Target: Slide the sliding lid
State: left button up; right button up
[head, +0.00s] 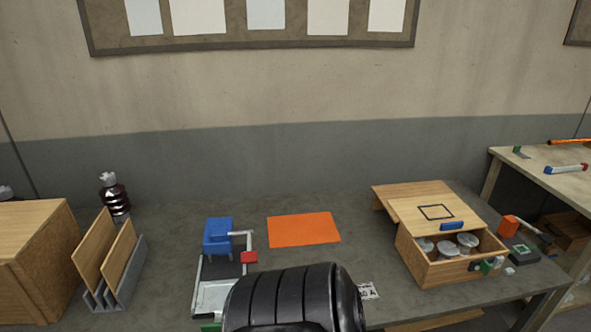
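The sliding lid (405,207) is a light wooden panel with a black square outline and a blue handle (451,226) near its front edge. It sits on top of a wooden box (450,275) at the right of the table. The lid is partly open: it covers the back part of the box and sticks out past the back left. The front part is uncovered and shows several pale-topped jars (446,248) inside. Neither of my grippers is in view. A black ribbed part, which looks like one of my arm links, covers the bottom middle.
An orange mat (304,229) and a blue device with a red part (249,257) are left of the box. Small items and an orange-headed tool (509,225) lie to its right. A rack with wooden boards (122,255) stands at the left. Bare table lies between mat and box.

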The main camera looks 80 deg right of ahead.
aim_at(434, 215)
jog(key=z, duration=3.85)
jog(key=i+l+z, duration=0.1)
jog(key=i+l, duration=0.15)
jog(key=l, duration=0.15)
jog(key=i+l+z, duration=0.1)
jog(key=i+l, duration=0.2)
